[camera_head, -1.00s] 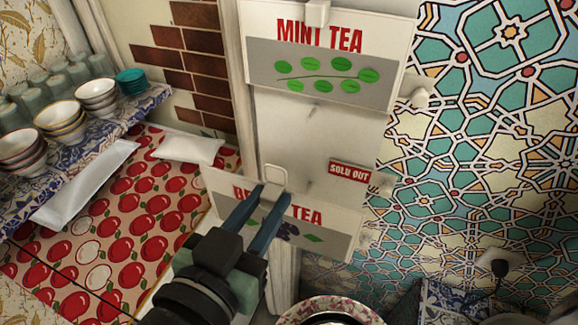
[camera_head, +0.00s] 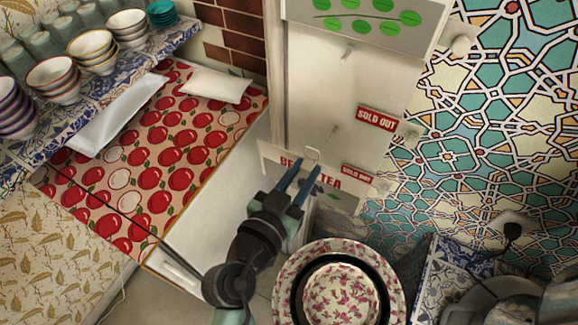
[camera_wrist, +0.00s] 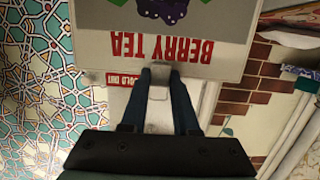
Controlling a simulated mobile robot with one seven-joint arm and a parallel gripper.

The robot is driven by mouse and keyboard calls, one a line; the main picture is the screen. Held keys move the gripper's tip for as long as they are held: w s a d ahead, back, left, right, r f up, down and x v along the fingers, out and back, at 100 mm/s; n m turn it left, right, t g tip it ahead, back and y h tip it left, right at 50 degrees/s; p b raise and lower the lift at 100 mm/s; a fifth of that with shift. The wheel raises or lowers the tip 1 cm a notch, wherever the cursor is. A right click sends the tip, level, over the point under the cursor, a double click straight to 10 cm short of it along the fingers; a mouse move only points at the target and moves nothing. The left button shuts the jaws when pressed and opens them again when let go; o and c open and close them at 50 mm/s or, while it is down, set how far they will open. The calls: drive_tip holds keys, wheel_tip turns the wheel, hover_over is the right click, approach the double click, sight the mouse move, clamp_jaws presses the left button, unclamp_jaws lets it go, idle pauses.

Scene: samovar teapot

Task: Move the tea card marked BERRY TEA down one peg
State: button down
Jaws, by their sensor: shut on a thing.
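The BERRY TEA card (camera_head: 275,158) is low on the white board in the head view, its lettering partly behind my fingers. In the wrist view the card (camera_wrist: 230,25) appears upside down, with red letters and a dark berry picture. My gripper (camera_head: 309,167) is shut on the card at its top edge, around the pale tab (camera_head: 313,154). The wrist view also shows my gripper (camera_wrist: 160,75) there. I cannot tell whether the card touches a peg. A bare peg (camera_head: 334,129) shows above the card, and another (camera_head: 347,53) higher up.
The mint tea card (camera_head: 365,18) hangs above. One SOLD OUT label (camera_head: 378,118) is above the berry card and another (camera_head: 361,176) is beside its top edge. A flowered plate (camera_head: 290,270) stands below. A shelf with bowls (camera_head: 50,75) is at left.

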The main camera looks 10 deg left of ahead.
drive_tip(key=shift+w+d+f+b, duration=0.15)
drive_tip(key=shift+w+d+f, duration=0.55)
drive_tip(key=shift+w, duration=0.8)
drive_tip(key=shift+w+d+f+b, duration=0.15)
drive_tip(key=shift+w+d+f, duration=0.55)
drive_tip(key=shift+w, duration=0.75)
drive_tip(key=shift+w+d+f+b, duration=0.15)
drive_tip(key=shift+w+d+f, duration=0.25)
drive_tip(key=shift+w+f, duration=0.85)
drive_tip(key=shift+w+r, duration=0.25)
drive_tip(key=shift+r, duration=0.05)
drive_tip(key=c, duration=0.6)
unclamp_jaws()
drive_tip(key=b+v, duration=0.4)
drive_tip(key=v, duration=0.9)
drive_tip(key=shift+r, duration=0.1)
